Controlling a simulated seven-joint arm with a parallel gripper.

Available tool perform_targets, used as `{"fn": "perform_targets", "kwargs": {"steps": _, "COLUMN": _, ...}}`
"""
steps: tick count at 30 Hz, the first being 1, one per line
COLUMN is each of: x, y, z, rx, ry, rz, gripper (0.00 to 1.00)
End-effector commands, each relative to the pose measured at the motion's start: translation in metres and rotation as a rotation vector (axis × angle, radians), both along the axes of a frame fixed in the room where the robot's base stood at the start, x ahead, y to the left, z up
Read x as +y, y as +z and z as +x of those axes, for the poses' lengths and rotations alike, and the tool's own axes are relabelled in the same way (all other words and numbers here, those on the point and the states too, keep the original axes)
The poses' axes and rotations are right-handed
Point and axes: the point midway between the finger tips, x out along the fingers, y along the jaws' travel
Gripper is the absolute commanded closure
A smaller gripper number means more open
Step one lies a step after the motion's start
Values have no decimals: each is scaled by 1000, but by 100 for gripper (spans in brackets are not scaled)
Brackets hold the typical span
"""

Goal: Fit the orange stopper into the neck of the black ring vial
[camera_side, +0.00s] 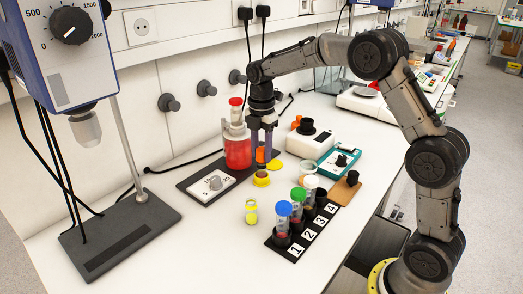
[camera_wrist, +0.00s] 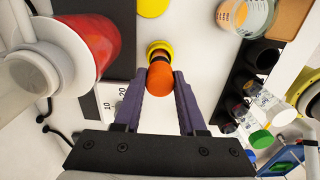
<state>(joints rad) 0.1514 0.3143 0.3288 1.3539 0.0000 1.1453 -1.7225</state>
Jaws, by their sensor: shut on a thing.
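My gripper (camera_wrist: 162,78) is shut on the orange stopper (camera_wrist: 164,82), with one purple finger on each side of it. In the side view the stopper (camera_side: 260,155) hangs between the fingers, a little above the black ring vial (camera_side: 261,179), which stands upright on the bench. The vial has a yellow body and a dark ring. In the wrist view the vial (camera_wrist: 158,47) shows just past the stopper, which covers part of it. The neck opening is hidden there. The stopper and vial look close but apart in the side view.
A red-filled bottle (camera_side: 237,152) stands close at the left, behind a white dial unit (camera_side: 212,185). Another small yellow vial (camera_side: 251,213) stands in front. A black numbered rack (camera_side: 303,233) with capped vials is at the right. A yellow disc (camera_side: 275,164) lies behind.

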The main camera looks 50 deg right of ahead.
Motion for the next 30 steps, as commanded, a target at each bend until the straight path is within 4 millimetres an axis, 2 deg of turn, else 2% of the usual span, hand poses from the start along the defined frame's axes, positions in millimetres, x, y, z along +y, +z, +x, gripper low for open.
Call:
{"fn": "perform_targets", "kwargs": {"steps": 26, "x": 0, "y": -13, "z": 0, "rx": 4, "ry": 0, "rz": 1, "gripper": 100}}
{"fn": "perform_targets", "kwargs": {"steps": 27, "x": 0, "y": -14, "z": -1, "rx": 4, "ry": 0, "rz": 1, "gripper": 54}}
{"fn": "perform_targets", "kwargs": {"steps": 30, "x": 0, "y": -13, "z": 0, "rx": 4, "ry": 0, "rz": 1, "gripper": 36}}
